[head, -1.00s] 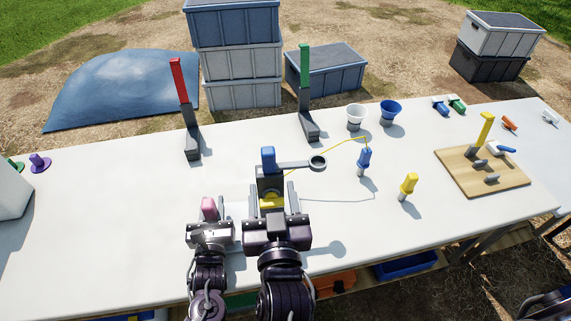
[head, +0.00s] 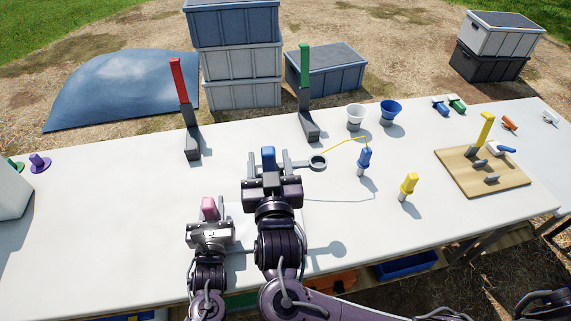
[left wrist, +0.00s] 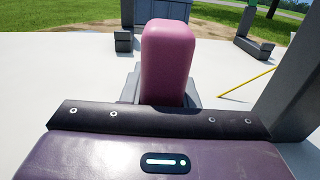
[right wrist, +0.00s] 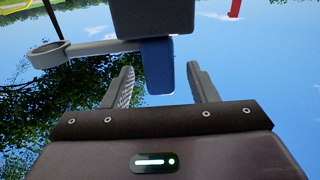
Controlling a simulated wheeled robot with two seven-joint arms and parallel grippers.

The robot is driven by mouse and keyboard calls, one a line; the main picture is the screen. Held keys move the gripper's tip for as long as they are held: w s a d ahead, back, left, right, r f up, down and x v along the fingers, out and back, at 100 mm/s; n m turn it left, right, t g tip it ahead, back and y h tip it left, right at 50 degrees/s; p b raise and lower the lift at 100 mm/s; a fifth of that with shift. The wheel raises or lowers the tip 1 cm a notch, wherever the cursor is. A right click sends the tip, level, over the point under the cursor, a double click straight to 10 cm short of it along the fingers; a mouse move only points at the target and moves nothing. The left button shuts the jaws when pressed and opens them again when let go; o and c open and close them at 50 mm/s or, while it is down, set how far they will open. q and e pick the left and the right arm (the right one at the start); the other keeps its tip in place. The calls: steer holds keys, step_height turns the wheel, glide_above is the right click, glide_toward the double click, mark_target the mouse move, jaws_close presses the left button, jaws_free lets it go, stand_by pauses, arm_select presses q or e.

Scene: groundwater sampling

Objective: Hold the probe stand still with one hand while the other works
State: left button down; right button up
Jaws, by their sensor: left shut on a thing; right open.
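The probe stand shows a pink handle (head: 209,206), a blue block (head: 268,154) at its top and a grey arm ending in a ring (head: 318,162). My left gripper (head: 209,216) is shut on the pink handle, which also stands upright in the left wrist view (left wrist: 168,60). My right gripper (head: 268,164) is open, its fingers on either side of the blue block. In the right wrist view the blue block (right wrist: 157,66) lies between the open fingers (right wrist: 162,88), with gaps visible on both sides. My right arm hides most of the stand's body in the head view.
A yellow cable (head: 345,144) runs near a blue plug (head: 364,159). A yellow plug (head: 408,185), white cup (head: 355,115), blue cup (head: 390,111) and wooden board (head: 455,170) are to the right. Red (head: 180,80) and green (head: 305,65) posts stand behind. The table's left-middle is clear.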

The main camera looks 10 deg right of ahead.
steer(key=c, duration=1)
steer(key=shift+r, duration=2.6)
steer(key=shift+c, duration=0.2)
steer(key=o, duration=1)
steer(key=shift+o, duration=0.2)
step_height(320, 180, up, 10)
arm_select(q)
steer(key=c, duration=1.1)
jaws_free()
steer(key=shift+o, duration=0.2)
